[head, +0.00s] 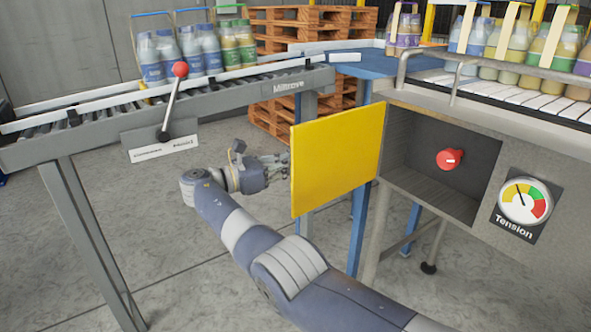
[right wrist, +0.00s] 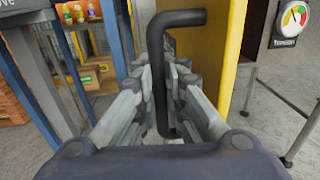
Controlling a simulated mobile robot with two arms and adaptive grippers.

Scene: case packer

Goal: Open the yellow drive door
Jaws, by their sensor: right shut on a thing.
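The yellow drive door (head: 336,158) stands swung out from the machine in the head view, hinged beside an open grey compartment (head: 425,195). A red knob (head: 449,159) shows inside the compartment. My right gripper (head: 277,163) is at the door's left edge, partly hidden behind the door. In the right wrist view, my right gripper (right wrist: 168,85) is shut on a black bent handle (right wrist: 183,18), with the fingers on both sides of it. The yellow door (right wrist: 224,60) is just right of the handle there. My left gripper is not in view.
A roller conveyor (head: 95,105) with a red-tipped lever (head: 180,70) and bottle packs stands at the left. A tension gauge (head: 525,202) is right of the compartment. Wooden pallets (head: 285,30) stand behind. The floor left of the door is clear.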

